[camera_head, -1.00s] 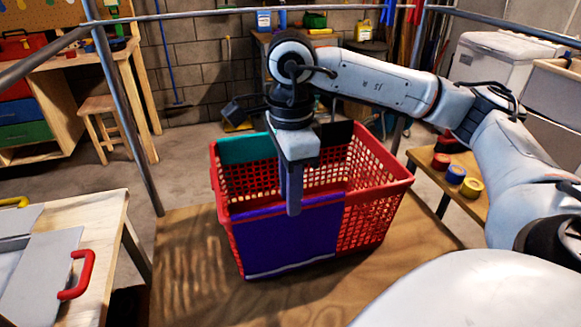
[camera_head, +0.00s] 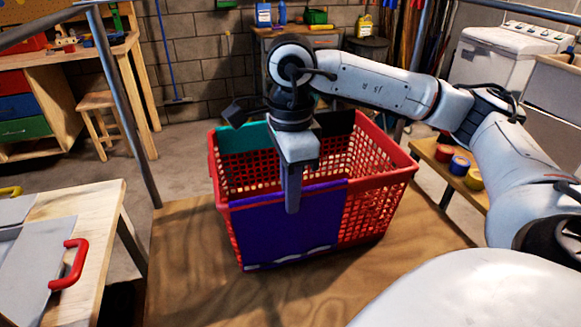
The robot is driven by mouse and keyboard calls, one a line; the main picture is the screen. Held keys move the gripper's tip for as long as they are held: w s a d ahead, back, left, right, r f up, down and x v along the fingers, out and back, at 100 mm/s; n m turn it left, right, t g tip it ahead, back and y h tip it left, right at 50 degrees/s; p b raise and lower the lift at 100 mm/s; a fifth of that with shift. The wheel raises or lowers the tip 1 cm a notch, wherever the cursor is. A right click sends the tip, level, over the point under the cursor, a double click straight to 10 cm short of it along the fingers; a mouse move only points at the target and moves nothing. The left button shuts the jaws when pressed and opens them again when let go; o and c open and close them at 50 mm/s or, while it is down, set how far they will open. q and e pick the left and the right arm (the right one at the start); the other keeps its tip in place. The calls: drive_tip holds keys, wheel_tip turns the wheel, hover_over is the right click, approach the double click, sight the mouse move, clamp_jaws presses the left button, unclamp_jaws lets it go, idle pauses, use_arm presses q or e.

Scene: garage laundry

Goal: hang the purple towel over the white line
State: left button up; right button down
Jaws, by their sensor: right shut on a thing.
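The purple towel (camera_head: 262,230) hangs over the near rim of a red basket (camera_head: 370,206), with its front part outside the basket and a pale band along its rippled lower hem. My right gripper (camera_head: 292,205) points down at the towel's top edge on that rim. It is shut on the towel, though the far finger and the pinched cloth are mostly hidden. I cannot make out the white line in the view now. My left gripper is out of view.
The basket stands on a wooden table (camera_head: 190,270), with teal cloth (camera_head: 243,138) and black cloth (camera_head: 335,123) over its far rim. A metal post (camera_head: 128,105) rises at left. A red-handled lid (camera_head: 30,262) lies at lower left. Tape rolls (camera_head: 459,165) sit at right.

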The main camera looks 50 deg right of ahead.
drive_tip(key=shift+r+p, duration=1)
drive_tip(key=shift+r, duration=0.4)
drive_tip(key=shift+r+p, duration=2.25)
drive_tip(key=shift+r, duration=0.9)
drive_tip(key=shift+f, duration=0.1)
